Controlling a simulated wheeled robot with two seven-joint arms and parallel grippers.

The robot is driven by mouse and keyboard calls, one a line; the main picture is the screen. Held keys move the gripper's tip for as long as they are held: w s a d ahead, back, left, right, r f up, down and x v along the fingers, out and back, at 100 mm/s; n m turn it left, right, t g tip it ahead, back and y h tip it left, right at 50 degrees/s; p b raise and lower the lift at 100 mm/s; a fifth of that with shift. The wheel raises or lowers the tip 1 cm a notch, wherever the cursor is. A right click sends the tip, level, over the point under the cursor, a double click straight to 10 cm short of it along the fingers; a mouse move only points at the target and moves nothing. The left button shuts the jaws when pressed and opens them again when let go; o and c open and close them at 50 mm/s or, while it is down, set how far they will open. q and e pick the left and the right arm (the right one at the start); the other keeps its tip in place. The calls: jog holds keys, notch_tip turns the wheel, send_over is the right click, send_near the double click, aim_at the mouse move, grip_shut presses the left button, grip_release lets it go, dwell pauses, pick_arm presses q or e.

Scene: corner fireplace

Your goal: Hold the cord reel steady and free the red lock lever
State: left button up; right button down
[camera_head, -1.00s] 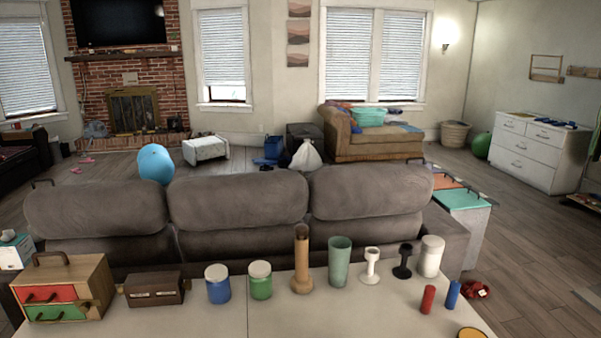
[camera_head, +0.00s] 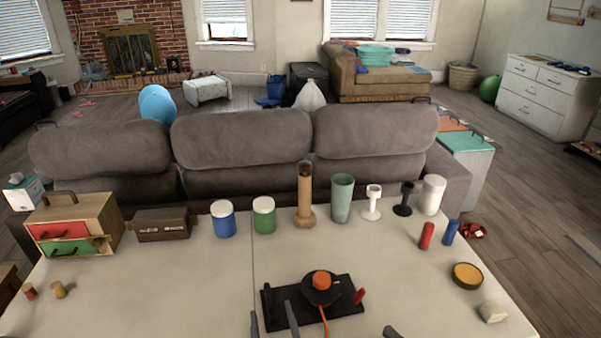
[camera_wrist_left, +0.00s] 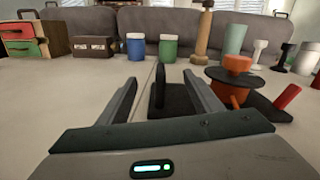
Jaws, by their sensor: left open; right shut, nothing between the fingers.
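The cord reel (camera_head: 322,293) is a black disc with an orange knob (camera_head: 321,279) on top, on a black base plate (camera_head: 345,310). An orange cord (camera_head: 324,321) hangs over its near side. The red lock lever (camera_head: 360,295) stands tilted at the base's right; it also shows in the left wrist view (camera_wrist_left: 288,97). My left gripper (camera_head: 272,314) is open at the base's near left. In its wrist view, a black upright post (camera_wrist_left: 161,92) of the base appears between the fingers, apparently beyond them. My right gripper (camera_head: 392,332) shows only a tip at the bottom edge, right of the base.
Along the table's back stand a drawer box (camera_head: 75,226), a brown box (camera_head: 161,224), blue (camera_head: 223,219) and green jars (camera_head: 264,216), a tall brown cylinder (camera_head: 304,195) and several cups. A yellow-topped disc (camera_head: 467,275) lies right.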

pick_arm(q)
jog(key=shift+v, duration=2.65)
